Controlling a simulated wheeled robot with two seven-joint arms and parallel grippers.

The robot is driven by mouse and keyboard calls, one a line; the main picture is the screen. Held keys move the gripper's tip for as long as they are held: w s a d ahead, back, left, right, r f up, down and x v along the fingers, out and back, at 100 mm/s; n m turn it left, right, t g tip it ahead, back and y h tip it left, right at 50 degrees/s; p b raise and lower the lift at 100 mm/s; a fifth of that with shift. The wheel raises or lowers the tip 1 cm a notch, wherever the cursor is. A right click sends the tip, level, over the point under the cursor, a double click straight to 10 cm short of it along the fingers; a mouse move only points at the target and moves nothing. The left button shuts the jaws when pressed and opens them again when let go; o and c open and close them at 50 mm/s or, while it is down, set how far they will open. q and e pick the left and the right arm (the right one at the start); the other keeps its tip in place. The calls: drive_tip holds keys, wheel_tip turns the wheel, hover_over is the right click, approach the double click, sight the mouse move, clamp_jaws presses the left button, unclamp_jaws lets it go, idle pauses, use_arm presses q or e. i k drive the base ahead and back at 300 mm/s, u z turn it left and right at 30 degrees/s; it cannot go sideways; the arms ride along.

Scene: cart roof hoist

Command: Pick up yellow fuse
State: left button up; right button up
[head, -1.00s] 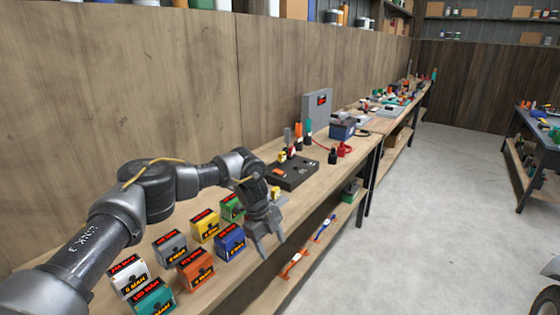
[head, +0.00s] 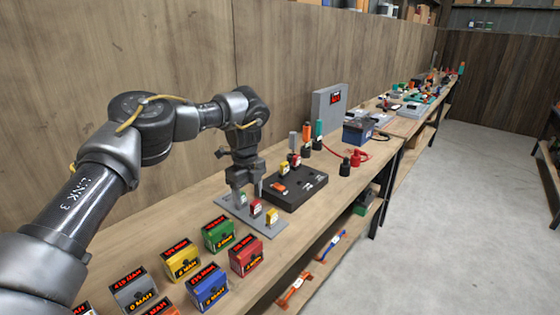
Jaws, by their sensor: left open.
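A small yellow fuse (head: 271,216) stands at the right end of a grey plate (head: 232,226) on the bench. A red fuse (head: 256,207) and a green fuse (head: 241,200) stand to its left on the same plate. Another yellow piece (head: 284,169) stands upright on the black block (head: 306,190) behind. My left gripper (head: 248,196) points down, open, over the green and red fuses, up and left of the plate's yellow fuse. Its fingers partly cover the green fuse; I cannot tell if they touch it. My right gripper is out of view.
Labelled boxes stand at the front, including a yellow box (head: 181,259), a blue box (head: 207,286) and a red box (head: 246,254). A grey cabinet (head: 328,110) and a blue battery-like box (head: 357,131) stand farther along. The wooden wall borders the bench on the left.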

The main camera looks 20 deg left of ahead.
sight(285, 166)
drive_tip(key=i, duration=1.2)
drive_tip(key=z, duration=0.1)
